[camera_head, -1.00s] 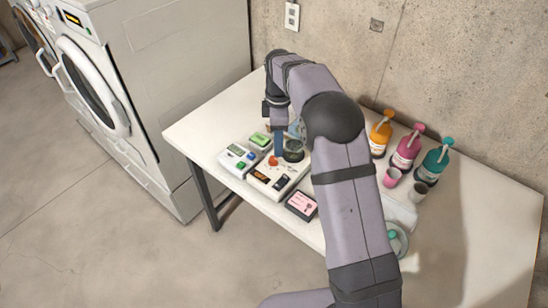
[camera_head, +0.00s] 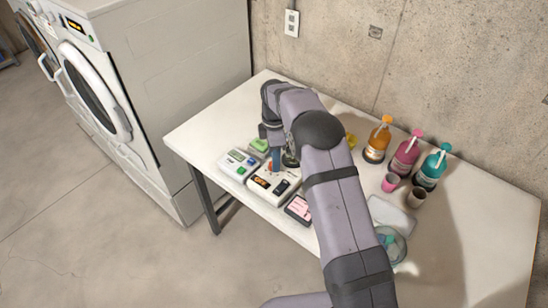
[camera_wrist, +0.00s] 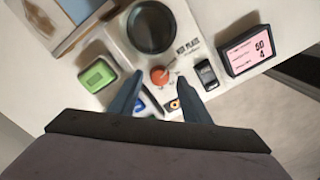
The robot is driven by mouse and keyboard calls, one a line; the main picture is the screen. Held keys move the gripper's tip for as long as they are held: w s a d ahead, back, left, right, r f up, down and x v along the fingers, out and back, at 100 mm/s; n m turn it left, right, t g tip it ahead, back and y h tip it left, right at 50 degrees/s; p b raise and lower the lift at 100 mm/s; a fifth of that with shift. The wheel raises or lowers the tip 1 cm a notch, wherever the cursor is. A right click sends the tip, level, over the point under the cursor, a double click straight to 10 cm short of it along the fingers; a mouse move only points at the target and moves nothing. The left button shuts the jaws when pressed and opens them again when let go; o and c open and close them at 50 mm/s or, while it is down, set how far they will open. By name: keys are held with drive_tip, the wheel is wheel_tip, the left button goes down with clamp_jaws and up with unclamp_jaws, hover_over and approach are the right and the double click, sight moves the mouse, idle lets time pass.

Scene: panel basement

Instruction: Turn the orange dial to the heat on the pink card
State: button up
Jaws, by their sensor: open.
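The orange dial (camera_wrist: 160,75) sits on a white hot plate unit (camera_wrist: 190,35) below a dark round plate (camera_wrist: 152,27); a pale pointer line runs from the dial toward the upper right in the wrist view. My gripper (camera_wrist: 158,80) is open, its two blue fingers on either side of the dial, apart from it as far as I can tell. In the head view my gripper (camera_head: 275,160) is above the unit (camera_head: 262,186), and the pink card (camera_head: 298,208) is partly behind my arm.
A green-screened box (camera_wrist: 98,74) lies left of the unit, and a white device with coloured buttons (camera_head: 238,164) stands beside it. Orange (camera_head: 376,142), pink (camera_head: 406,155) and teal (camera_head: 432,168) bottles stand at the right with two cups.

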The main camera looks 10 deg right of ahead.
drive_tip(key=shift+f, duration=0.8)
drive_tip(key=c, duration=1)
drive_tip(key=shift+c, duration=0.2)
